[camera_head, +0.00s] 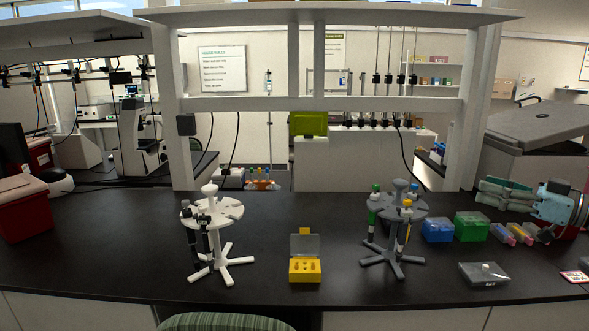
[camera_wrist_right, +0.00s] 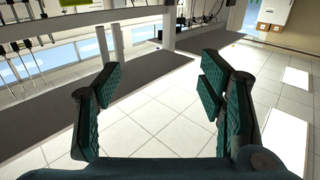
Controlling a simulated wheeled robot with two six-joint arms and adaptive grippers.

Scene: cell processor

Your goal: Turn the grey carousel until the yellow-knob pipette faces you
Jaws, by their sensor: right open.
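The grey carousel (camera_head: 393,262) stands upright on the black bench, right of centre, on a splayed foot. Its round top holds several pipettes. The yellow-knob pipette (camera_head: 406,217) hangs at the front right of the top. The green-knob pipette (camera_head: 374,204) hangs at the left side. A blue knob (camera_head: 391,196) shows behind, near the centre post. My right gripper (camera_head: 484,191) is at the right, well apart from the carousel, with teal fingers pointing left. In the right wrist view its fingers (camera_wrist_right: 160,80) are open and empty. My left gripper is not in view.
A white carousel (camera_head: 223,243) with dark pipettes stands at left. A yellow box (camera_head: 305,269) is between the carousels. Blue (camera_head: 437,230) and green (camera_head: 471,227) boxes stand right of the grey carousel. A grey box (camera_head: 485,276) lies front right. Shelf posts rise behind.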

